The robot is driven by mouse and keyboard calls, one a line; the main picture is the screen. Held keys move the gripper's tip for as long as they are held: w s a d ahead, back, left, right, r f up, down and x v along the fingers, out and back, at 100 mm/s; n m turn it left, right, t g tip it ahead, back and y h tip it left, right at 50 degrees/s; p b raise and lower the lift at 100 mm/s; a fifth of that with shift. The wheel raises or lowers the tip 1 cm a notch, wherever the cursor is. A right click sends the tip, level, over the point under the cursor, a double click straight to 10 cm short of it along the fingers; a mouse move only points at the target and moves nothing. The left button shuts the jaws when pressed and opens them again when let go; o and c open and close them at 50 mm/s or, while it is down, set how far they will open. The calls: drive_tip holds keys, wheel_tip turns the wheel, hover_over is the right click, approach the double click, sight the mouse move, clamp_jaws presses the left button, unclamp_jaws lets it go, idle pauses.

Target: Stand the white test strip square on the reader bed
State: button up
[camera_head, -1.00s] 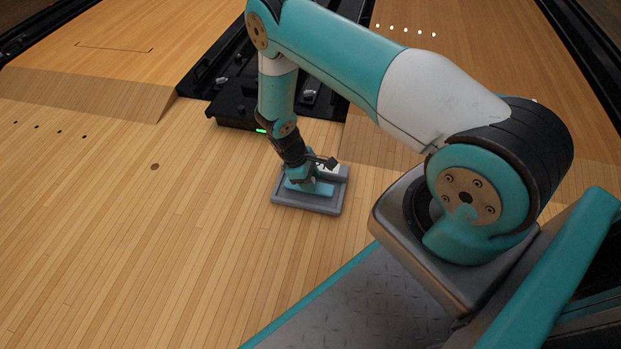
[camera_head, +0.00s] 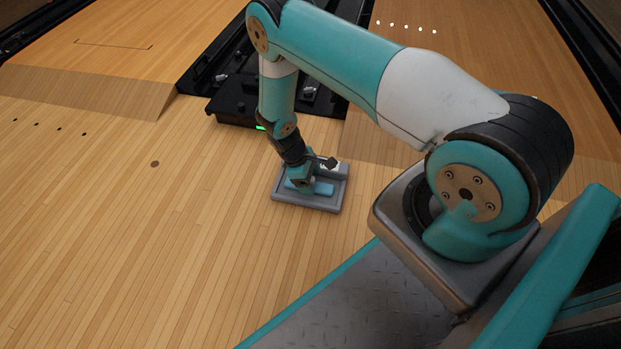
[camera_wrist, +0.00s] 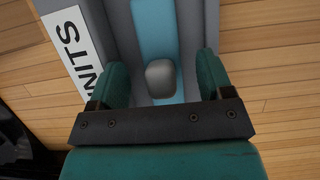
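The reader bed is a grey tray (camera_head: 310,208) with a raised rim and a blue band (camera_wrist: 152,25), lying on the wooden floor. In the wrist view a small pale grey, rounded block (camera_wrist: 160,80) lies in line with the blue band, between my fingers; it may be the white test strip seen end-on, but I cannot tell. My gripper (camera_wrist: 160,85) is open, with a visible gap between each teal finger and the block. In the head view my gripper (camera_head: 302,184) is low over the tray and hides part of it.
A white label (camera_wrist: 75,45) with black lettering lies along the tray's left side in the wrist view. Behind the tray stands a black machine (camera_head: 235,115) with a green light (camera_head: 261,127). Bare wooden floor (camera_head: 130,230) is free to the left.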

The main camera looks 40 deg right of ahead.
drive_tip(key=w+a+r+p, duration=0.2)
drive_tip(key=a+r+p, duration=0.1)
drive_tip(key=r, duration=0.6)
drive_tip(key=w+a+r+t+y+p, duration=0.15)
drive_tip(key=r+p, duration=0.25)
drive_tip(key=r, duration=0.5)
drive_tip(key=w+a+r+g+p, duration=0.1)
drive_tip(key=w+a+r+p, duration=0.2)
drive_tip(key=r, duration=0.7)
drive_tip(key=s+a+r+t+y+p, duration=0.1)
drive_tip(key=s+a+r, duration=0.15)
drive_tip(key=r, duration=0.55)
drive_tip(key=s+a+r+t+y+p, duration=0.1)
drive_tip(key=a+r+p, duration=0.15)
drive_tip(key=r, duration=0.55)
drive_tip(key=s+a+r+t+y+p, duration=0.1)
drive_tip(key=s+a+r+y+p, duration=0.15)
drive_tip(key=s+r, duration=0.85)
drive_tip(key=s+a+r+y+p, duration=0.15)
drive_tip(key=s+a+r, duration=0.25)
drive_tip(key=s+r, duration=0.65)
wheel_tip(320, 180, up, 38)
drive_tip(key=p, duration=3.7)
drive_tip(key=shift+m+p, duration=0.3)
drive_tip(key=shift+p, duration=0.1)
drive_tip(key=shift+h, duration=0.25)
drive_tip(key=shift+c, duration=0.4)
